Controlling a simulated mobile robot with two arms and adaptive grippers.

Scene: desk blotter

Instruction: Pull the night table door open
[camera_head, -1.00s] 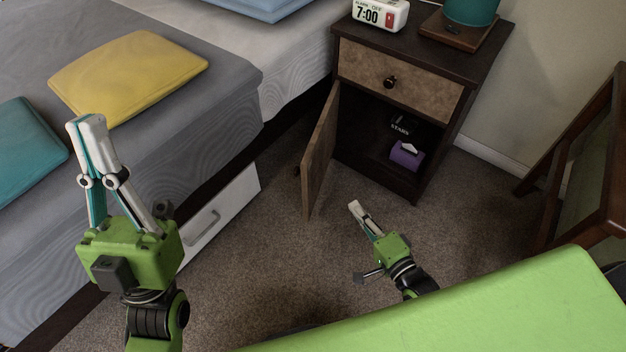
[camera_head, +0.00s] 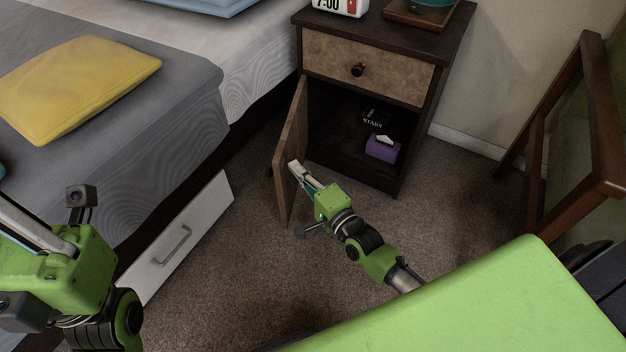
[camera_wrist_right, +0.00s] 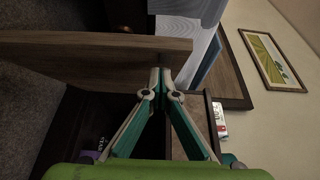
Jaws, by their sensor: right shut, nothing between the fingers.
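The night table (camera_head: 420,84) is dark wood with a tan drawer front. Its door (camera_head: 291,150) stands ajar at the left, swung well out from the open compartment. My right gripper (camera_head: 294,168) is shut and empty, with its fingertips at the door's inner side near the free edge. In the right wrist view the fingertips (camera_wrist_right: 162,72) are beside the door panel (camera_wrist_right: 90,48); I cannot tell whether they touch. My left gripper (camera_head: 60,265) is at the lower left, its fingertips cut off by the picture edge.
A purple box (camera_head: 383,148) and a dark box (camera_head: 374,118) are inside the compartment. The bed with a white drawer (camera_head: 180,240) is left of the door. A wooden-framed piece (camera_head: 590,120) stands at the right. Carpet (camera_head: 235,255) is clear between bed and arm.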

